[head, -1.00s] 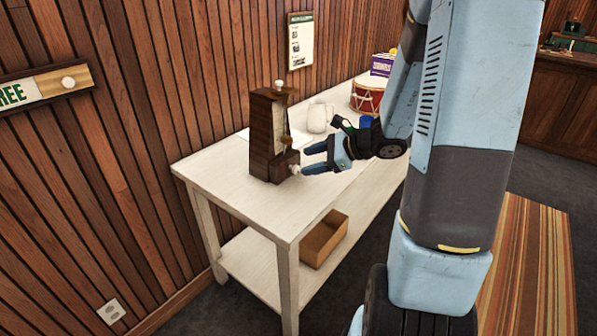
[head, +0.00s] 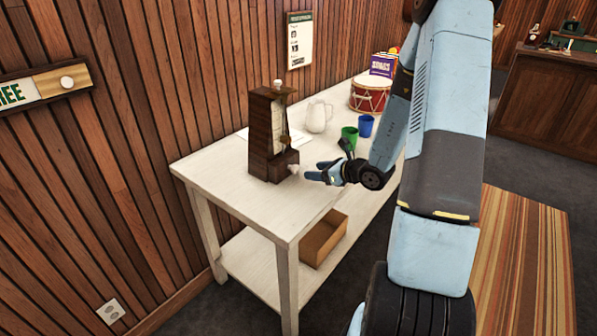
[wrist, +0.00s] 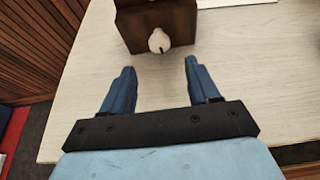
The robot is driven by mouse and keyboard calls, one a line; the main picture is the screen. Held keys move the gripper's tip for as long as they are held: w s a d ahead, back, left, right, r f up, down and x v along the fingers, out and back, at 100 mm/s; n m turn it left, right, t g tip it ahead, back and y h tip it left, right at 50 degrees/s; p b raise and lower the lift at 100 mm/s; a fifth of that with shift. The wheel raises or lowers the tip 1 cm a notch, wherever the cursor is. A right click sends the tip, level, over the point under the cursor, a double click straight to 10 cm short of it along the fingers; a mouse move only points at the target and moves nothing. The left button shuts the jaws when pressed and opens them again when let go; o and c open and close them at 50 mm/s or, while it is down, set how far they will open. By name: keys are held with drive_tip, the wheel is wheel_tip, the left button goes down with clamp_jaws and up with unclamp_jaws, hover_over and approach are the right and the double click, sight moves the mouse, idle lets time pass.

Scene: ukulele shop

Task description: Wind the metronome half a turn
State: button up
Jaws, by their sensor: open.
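The brown wooden metronome (head: 262,140) stands upright near the front of the white table. Its pale winding knob (wrist: 159,41) sticks out of the lower face toward my gripper, with a dark mark on it. My gripper (wrist: 160,66) is open and empty, its two blue fingers spread to either side. The knob lies just beyond the fingertips, roughly centred between them, and neither finger appears to touch it. In the head view my gripper (head: 311,170) is low over the table, just right of the metronome.
A white pitcher (head: 318,117) and a red drum (head: 370,95) are farther back. A cardboard box (head: 322,240) sits on the lower shelf. Bare tabletop lies left of the metronome.

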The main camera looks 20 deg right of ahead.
sight(297, 170)
drive_tip(key=x, duration=0.8)
drive_tip(key=shift+a, duration=0.1)
drive_tip(key=c, duration=1)
